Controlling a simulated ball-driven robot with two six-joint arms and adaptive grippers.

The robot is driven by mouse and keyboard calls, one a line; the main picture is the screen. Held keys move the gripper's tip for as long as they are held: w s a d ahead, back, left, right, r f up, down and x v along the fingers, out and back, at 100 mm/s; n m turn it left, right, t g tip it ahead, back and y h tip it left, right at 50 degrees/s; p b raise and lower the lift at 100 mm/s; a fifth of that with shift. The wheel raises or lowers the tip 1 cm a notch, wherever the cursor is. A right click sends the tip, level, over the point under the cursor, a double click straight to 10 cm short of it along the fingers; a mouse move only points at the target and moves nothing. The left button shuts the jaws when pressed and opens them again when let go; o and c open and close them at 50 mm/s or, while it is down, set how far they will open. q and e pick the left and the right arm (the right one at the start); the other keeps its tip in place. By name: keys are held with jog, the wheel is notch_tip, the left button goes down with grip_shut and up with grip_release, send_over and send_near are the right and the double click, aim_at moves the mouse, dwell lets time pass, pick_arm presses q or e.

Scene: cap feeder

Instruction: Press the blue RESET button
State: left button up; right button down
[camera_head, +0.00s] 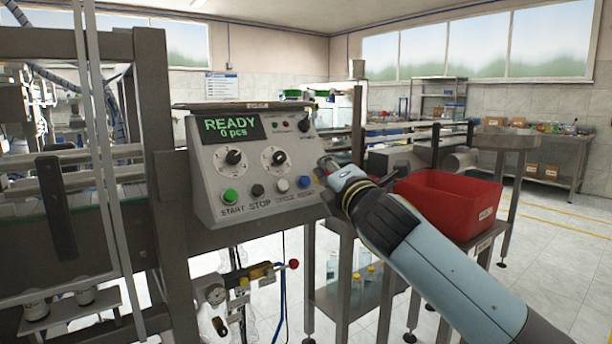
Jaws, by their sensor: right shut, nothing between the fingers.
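The control box (205,180) is a pale grey sloped panel fixed to the machine frame. Its green screen (233,127) reads READY, 0 pcs. My left gripper is out of view.
A red bin (450,200) stands on a stand right of the panel, behind my right arm. Two dials (273,157) and a black knob sit higher on the panel. Machine frame posts (160,130) rise at the left. Below hang a gauge and valve (262,271).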

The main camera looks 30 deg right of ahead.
jog(key=shift+s+d+r+p, duration=0.1)
jog(key=shift+s+r+p, duration=0.65)
jog(key=shift+s, duration=0.45)
jog(key=shift+r, duration=0.1)
